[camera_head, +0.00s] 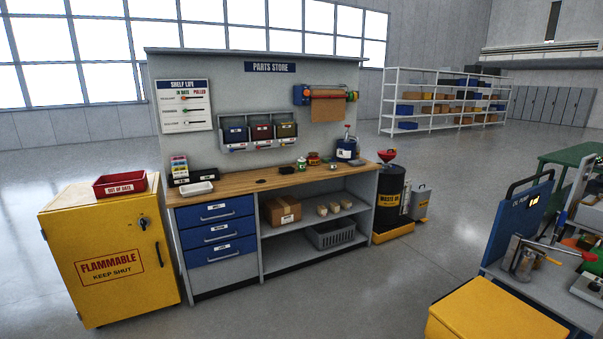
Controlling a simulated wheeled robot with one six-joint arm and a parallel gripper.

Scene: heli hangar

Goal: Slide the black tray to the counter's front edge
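The wooden counter (235,186) of the parts store runs across the middle of the view, above blue drawers and open shelves. A low black tray-like holder (203,174) with small white labels sits at the counter's left end, near the back panel. A stack of coloured items stands at its left part. A small white tray (197,188) lies just in front of it, close to the front edge. A small flat black item (261,181) lies farther right; I cannot tell what it is. My gripper is not in view.
A yellow flammables cabinet (118,262) with a red bin (120,184) stands left of the counter. Small jars (313,158) and a blue container (346,149) stand toward the counter's right. A black waste drum (389,197) stands beside it. The floor in front is clear.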

